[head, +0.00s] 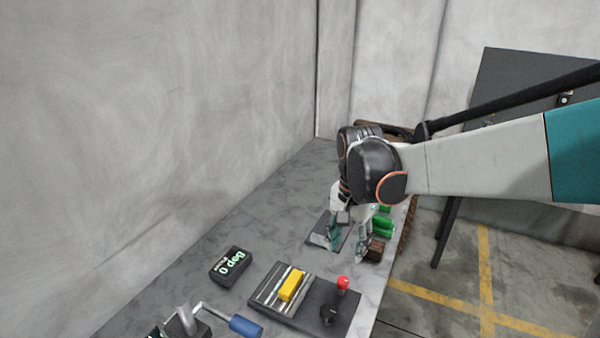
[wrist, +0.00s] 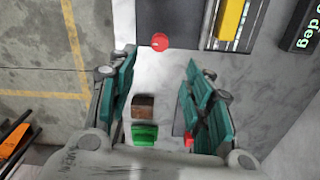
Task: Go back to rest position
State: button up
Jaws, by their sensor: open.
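My gripper (head: 347,246) is above the far right part of the grey marbled table (head: 215,315), pointing down. In the wrist view my gripper (wrist: 158,80) has its two green-padded fingers wide apart, with nothing held between them. A brown block (wrist: 143,106) and a green block (wrist: 145,134) show between the fingers, below them in depth. In the head view the brown block (head: 376,249) and green pieces (head: 383,226) are just right of the fingers, partly hidden by them. Whether the fingers touch anything is unclear.
A dark fixture (head: 309,315) with a yellow block (head: 291,285) and a red knob (head: 343,283) stands nearer on the table. A black "0 deg" display (head: 232,266) is to its left. A blue-handled lever (head: 245,327) is at the front. A grey wall borders the left.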

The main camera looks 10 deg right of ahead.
jog(key=s+r+n+t, duration=0.2)
jog(key=s+n+t, duration=0.1)
jog(key=s, duration=0.4)
jog(key=s+r+n+t, duration=0.3)
jog(key=s+n, duration=0.3)
jog(key=s, duration=0.2)
jog(key=shift+d+t, duration=0.15)
jog(key=shift+t, duration=0.45)
